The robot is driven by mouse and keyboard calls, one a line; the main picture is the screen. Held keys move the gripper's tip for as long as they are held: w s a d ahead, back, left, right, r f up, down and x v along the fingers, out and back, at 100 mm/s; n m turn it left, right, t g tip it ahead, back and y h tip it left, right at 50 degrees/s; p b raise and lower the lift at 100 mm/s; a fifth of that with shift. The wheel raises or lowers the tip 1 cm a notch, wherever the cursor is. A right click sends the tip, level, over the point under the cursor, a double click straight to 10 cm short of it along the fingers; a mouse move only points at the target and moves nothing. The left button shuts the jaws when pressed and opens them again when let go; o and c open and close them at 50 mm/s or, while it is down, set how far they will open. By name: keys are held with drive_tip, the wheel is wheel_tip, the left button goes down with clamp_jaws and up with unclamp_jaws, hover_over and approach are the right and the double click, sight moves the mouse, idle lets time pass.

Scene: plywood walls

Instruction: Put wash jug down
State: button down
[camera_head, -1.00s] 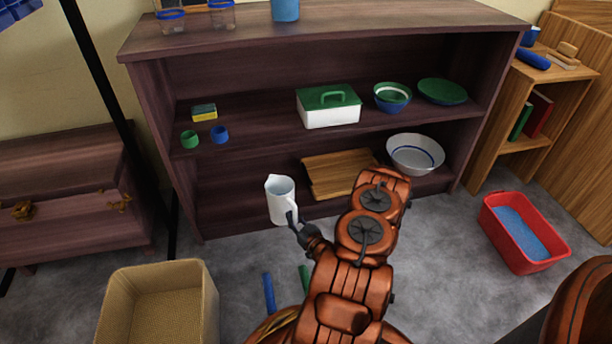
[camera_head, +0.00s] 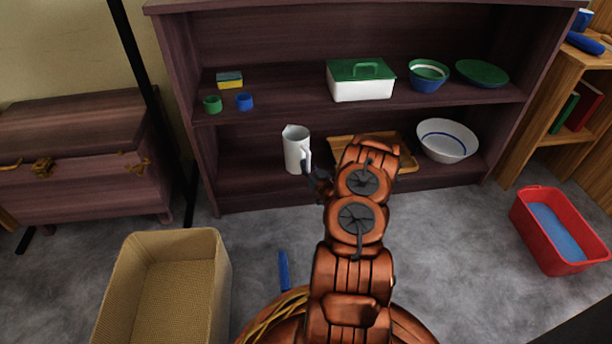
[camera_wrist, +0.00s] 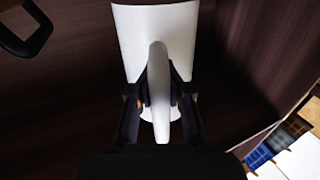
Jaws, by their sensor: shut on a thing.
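The white wash jug (camera_head: 296,148) is upright in the head view, in front of or inside the lower bay of the dark bookcase. My gripper (camera_head: 313,178) is at the jug's right side, by its handle. In the wrist view the gripper (camera_wrist: 160,100) is shut on the handle of the jug (camera_wrist: 155,30), one finger on each side. The jug's base appears close to the lower shelf (camera_head: 250,180); I cannot tell whether it touches. My arm hides part of the shelf to the right of the jug.
A wooden tray (camera_head: 403,160) and a white bowl (camera_head: 447,140) stand on the lower shelf, right of the jug. The upper shelf holds a green-lidded box (camera_head: 361,88), bowls and small cups. A wicker basket (camera_head: 215,290) and a red tub (camera_head: 530,240) stand on the floor. The lower shelf's left part is clear.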

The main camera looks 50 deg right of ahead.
drive_tip(key=shift+f+b, duration=1.3)
drive_tip(key=shift+f, duration=0.45)
drive_tip(key=c, duration=1.1)
unclamp_jaws()
drive_tip(key=shift+c, duration=0.2)
drive_tip(key=shift+s, duration=0.1)
drive_tip(key=p+v, duration=0.5)
drive_tip(key=v, duration=0.7)
